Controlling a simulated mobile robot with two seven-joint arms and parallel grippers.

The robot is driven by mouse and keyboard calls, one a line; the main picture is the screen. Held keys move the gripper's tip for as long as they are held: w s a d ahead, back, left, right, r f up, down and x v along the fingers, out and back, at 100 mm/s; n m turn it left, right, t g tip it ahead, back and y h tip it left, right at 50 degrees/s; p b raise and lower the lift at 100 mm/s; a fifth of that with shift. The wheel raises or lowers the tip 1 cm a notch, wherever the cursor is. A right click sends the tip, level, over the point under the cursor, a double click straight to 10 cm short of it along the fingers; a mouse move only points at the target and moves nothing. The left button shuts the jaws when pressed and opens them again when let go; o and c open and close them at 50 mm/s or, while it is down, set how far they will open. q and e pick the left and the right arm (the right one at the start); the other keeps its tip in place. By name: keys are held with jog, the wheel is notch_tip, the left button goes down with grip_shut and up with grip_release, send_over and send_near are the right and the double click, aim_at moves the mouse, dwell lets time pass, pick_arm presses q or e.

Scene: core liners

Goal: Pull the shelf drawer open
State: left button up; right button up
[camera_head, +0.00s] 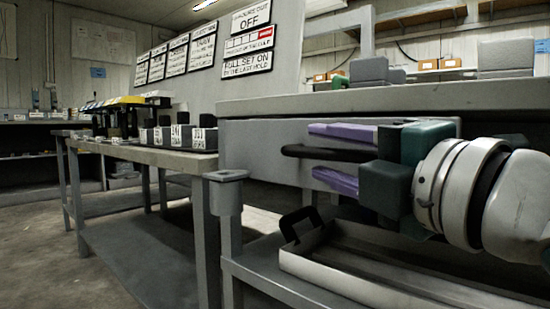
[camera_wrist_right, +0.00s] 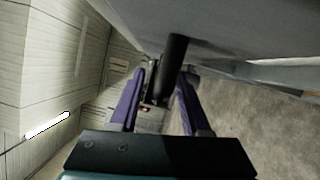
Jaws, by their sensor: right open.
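The shelf drawer (camera_head: 262,135) has a grey front under the worktop at the right of the head view. Its black bar handle (camera_head: 300,151) stands out from that front. My right gripper (camera_head: 313,153) is open, with one purple finger above the handle and one below it. In the right wrist view the dark handle (camera_wrist_right: 176,58) runs between the two purple fingers of my right gripper (camera_wrist_right: 160,82), with gaps visible; contact cannot be told. My gripper body hides the drawer's right part. I cannot tell whether the drawer is ajar. My left gripper is not in view.
Below the drawer, an open metal tray (camera_head: 372,268) with a black handle sits on the lower shelf. A grey cup-like holder (camera_head: 227,192) is at the bench corner. A long table (camera_head: 150,154) with labelled blocks stands left. The floor at left is clear.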

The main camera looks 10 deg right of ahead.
jog(key=shift+c, duration=0.4)
grip_shut()
dwell(1.1)
